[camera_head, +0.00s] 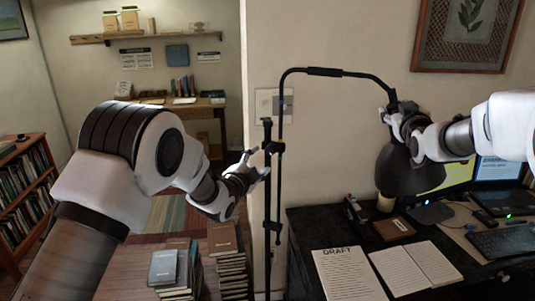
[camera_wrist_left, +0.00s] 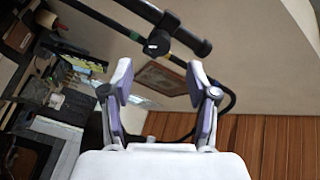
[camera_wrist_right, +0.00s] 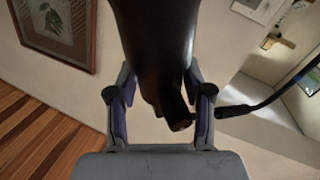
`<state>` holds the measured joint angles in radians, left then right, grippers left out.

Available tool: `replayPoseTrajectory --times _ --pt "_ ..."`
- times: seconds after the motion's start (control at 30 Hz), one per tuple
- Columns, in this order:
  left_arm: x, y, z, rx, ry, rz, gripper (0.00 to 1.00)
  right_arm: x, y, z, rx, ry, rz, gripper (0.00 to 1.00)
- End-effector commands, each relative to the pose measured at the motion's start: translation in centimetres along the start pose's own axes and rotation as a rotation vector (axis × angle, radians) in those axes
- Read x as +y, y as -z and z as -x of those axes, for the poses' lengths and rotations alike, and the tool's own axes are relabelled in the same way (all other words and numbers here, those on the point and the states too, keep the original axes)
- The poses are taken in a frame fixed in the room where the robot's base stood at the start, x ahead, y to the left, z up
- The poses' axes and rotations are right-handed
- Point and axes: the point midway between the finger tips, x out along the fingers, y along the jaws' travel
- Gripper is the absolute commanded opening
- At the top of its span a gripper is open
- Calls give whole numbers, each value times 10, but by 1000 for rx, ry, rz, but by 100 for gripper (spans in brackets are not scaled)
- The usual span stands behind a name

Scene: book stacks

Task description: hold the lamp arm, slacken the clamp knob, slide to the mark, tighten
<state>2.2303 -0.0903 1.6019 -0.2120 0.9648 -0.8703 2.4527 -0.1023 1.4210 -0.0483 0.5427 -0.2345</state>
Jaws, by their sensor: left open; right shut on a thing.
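The lamp has a dark upright pole (camera_head: 267,220) and a thin bent arm (camera_head: 342,73) reaching right to a dark shade (camera_head: 405,172). A clamp (camera_head: 273,147) joins the arm's vertical part to the pole. My left gripper (camera_head: 257,166) is open and empty, just left of the clamp. In the left wrist view the clamp (camera_wrist_left: 161,37) with its knob lies beyond the open fingers (camera_wrist_left: 159,82). My right gripper (camera_head: 402,112) is shut on the lamp at the shade's top. The shade (camera_wrist_right: 155,35) fills its wrist view between the fingers (camera_wrist_right: 163,100).
A dark desk (camera_head: 310,238) stands at right with papers (camera_head: 347,273), a brown book (camera_head: 394,228), a keyboard (camera_head: 503,240) and monitors (camera_head: 498,172). Book stacks (camera_head: 229,262) stand below my left gripper. A bookcase (camera_head: 27,200) is at far left. A wall lies behind the lamp.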

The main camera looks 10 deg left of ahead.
Motion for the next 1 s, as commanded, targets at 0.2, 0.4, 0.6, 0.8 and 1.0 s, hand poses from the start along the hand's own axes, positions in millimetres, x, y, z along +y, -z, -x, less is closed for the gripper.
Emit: replayPoseTrajectory --times 0.2,0.4,0.6,0.8,1.0 --pt "0 1 -49 2 1 0 59 2 4 0 9 -3 0 9" --pt "0 1 -64 0 -1 1 59 2 5 0 9 -4 -1 9" --pt "0 1 -64 0 -1 1 59 2 5 0 10 -4 -1 9" --pt "0 1 -64 0 0 1 0 2 5 0 10 -4 -1 9" --pt "0 1 -64 0 0 3 0 2 5 0 10 -4 0 9"
